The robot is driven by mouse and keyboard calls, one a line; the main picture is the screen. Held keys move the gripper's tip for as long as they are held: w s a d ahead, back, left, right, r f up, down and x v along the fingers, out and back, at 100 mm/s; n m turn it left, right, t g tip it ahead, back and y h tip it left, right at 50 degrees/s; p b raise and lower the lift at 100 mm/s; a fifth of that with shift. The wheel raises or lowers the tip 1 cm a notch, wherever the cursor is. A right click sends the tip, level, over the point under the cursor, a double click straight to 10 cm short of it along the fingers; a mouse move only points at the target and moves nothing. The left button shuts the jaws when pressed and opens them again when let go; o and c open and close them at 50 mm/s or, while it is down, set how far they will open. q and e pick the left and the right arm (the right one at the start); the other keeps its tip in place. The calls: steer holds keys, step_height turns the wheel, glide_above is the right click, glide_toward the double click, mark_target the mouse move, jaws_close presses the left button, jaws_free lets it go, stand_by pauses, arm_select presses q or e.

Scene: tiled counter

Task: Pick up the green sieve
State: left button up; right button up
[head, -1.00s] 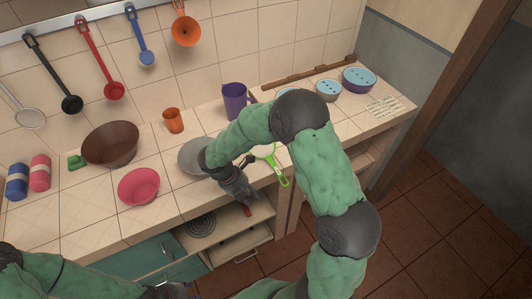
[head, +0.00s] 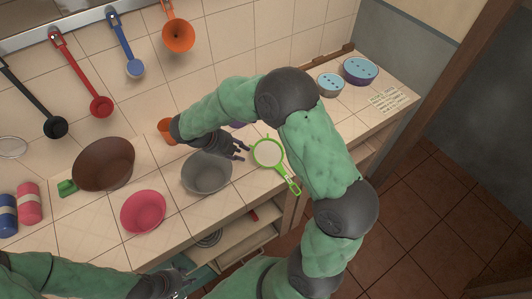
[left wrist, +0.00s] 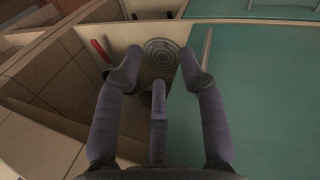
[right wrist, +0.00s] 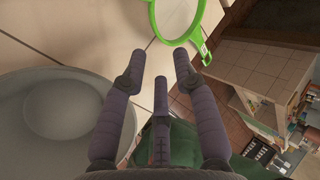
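The green sieve (head: 267,153) lies on the counter to the right of the grey bowl, its handle (head: 293,186) pointing toward the front edge. In the right wrist view the sieve's green rim (right wrist: 176,38) shows at the top, ahead of the fingers. My right gripper (head: 240,150) is open and empty, just left of the sieve and above the grey bowl's edge; its fingers (right wrist: 160,66) are spread and apart from the sieve. My left gripper (head: 186,280) is open and empty in front of the counter, with spread fingers (left wrist: 158,70) in the left wrist view.
The grey bowl (head: 206,174) sits close beside my right gripper. A pink bowl (head: 143,212), a brown bowl (head: 103,166) and an orange cup (head: 166,130) stand to the left. Two blue-topped containers (head: 360,70) stand far right. Open shelves (head: 240,240) lie below the counter.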

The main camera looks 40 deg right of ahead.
mark_target(257, 159)
steer(key=b+x, duration=0.1)
steer(key=x, duration=0.4)
steer(key=shift+s+d+f, duration=0.1)
steer(key=shift+d+f, duration=0.1)
steer(key=b+x, duration=0.2)
steer(key=x, duration=0.3)
steer(key=shift+a+f, duration=0.1)
steer(key=shift+f, duration=0.05)
jaws_close()
